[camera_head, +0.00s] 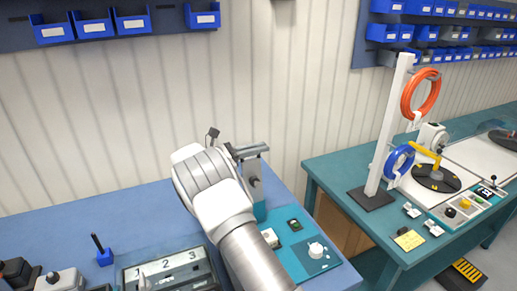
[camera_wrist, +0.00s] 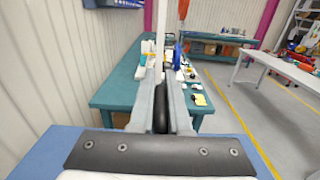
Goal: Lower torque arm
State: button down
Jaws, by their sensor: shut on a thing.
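My gripper (camera_wrist: 162,92) is shut on a dark, rounded upright piece (camera_wrist: 160,115) between its two grey fingers in the wrist view. In the head view my wrist hides most of the gripper. Just right of the wrist a grey bracket with a horizontal bar (camera_head: 250,151) stands at a teal station on the blue bench (camera_head: 130,212). I cannot tell for certain whether the held piece is part of this bracket or which part is the torque arm. A yellow arm (camera_head: 425,151) lies over a black reel disc (camera_head: 436,178) on the right-hand teal table, away from my gripper.
The teal table (camera_head: 330,172) holds a white post (camera_head: 390,125) with an orange ring (camera_head: 421,95) and a blue ring (camera_head: 399,160). A numbered tray (camera_head: 170,268) and small fixtures stand at the front of the blue bench. Blue bins (camera_head: 95,28) hang on the wall.

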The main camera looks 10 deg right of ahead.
jog(key=shift+s, duration=0.1)
dwell(0.6)
jog(key=shift+s+m+b, duration=0.4)
jog(key=shift+s+b, duration=0.05)
jog(key=shift+s, duration=0.05)
jog(key=s+d+f+m+b, duration=0.1)
jog(key=s+f+m+b, duration=0.1)
jog(key=s+m+b, duration=0.3)
jog(key=s+d+f+m+b, duration=0.1)
jog(key=s+d+m+b, duration=0.1)
jog(key=s+b, duration=0.35)
jog(key=s+d+f+m+b, duration=0.1)
jog(key=s+f+m+b, duration=0.6)
jog(key=s+f+b, duration=0.3)
jog(key=shift+d+f+m+b, duration=0.15)
jog(key=shift+f+m+b, duration=0.25)
jog(key=shift+f+b, duration=0.4)
jog(key=shift+r, duration=0.15)
jog(key=c, duration=0.9)
grip_release()
